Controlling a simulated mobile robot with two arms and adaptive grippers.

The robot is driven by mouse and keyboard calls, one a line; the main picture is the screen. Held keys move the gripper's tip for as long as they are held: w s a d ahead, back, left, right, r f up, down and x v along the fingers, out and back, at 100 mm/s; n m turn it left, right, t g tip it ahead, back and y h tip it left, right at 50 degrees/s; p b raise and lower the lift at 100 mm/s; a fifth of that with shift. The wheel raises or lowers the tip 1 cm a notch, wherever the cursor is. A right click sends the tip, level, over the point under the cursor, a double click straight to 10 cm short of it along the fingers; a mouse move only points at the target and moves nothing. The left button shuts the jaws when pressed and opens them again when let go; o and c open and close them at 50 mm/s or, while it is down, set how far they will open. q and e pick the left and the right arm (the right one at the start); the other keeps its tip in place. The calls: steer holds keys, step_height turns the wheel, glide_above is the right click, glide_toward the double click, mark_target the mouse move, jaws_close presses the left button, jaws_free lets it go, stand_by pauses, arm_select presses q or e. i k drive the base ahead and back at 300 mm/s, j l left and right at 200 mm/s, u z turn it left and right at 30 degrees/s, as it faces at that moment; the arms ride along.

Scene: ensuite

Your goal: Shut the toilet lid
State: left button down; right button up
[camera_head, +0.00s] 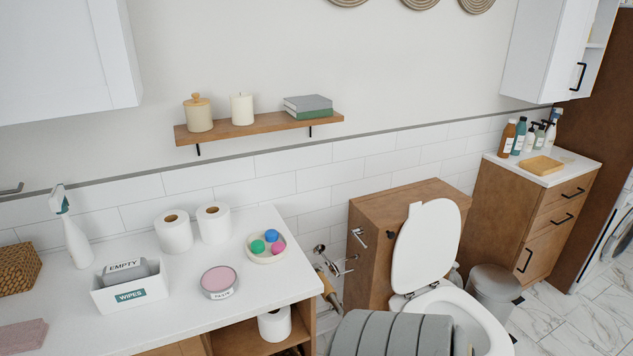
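The white toilet lid (425,247) stands raised, leaning back toward the wooden cistern box (378,212). The white toilet bowl (487,322) is open below it, at the lower right of the head view. A grey ribbed shape at the bottom edge hides part of the bowl's left side; I cannot tell what it is. Neither of my grippers shows in this view.
A white counter (200,328) on the left holds paper rolls, a wipes box and a spray bottle. A metal wall fitting (335,262) sits left of the toilet. A grey bin (494,288) and wooden cabinet (520,210) stand right. Marble floor shows at far right.

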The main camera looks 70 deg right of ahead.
mark_target(426, 247)
steer(key=z, duration=2)
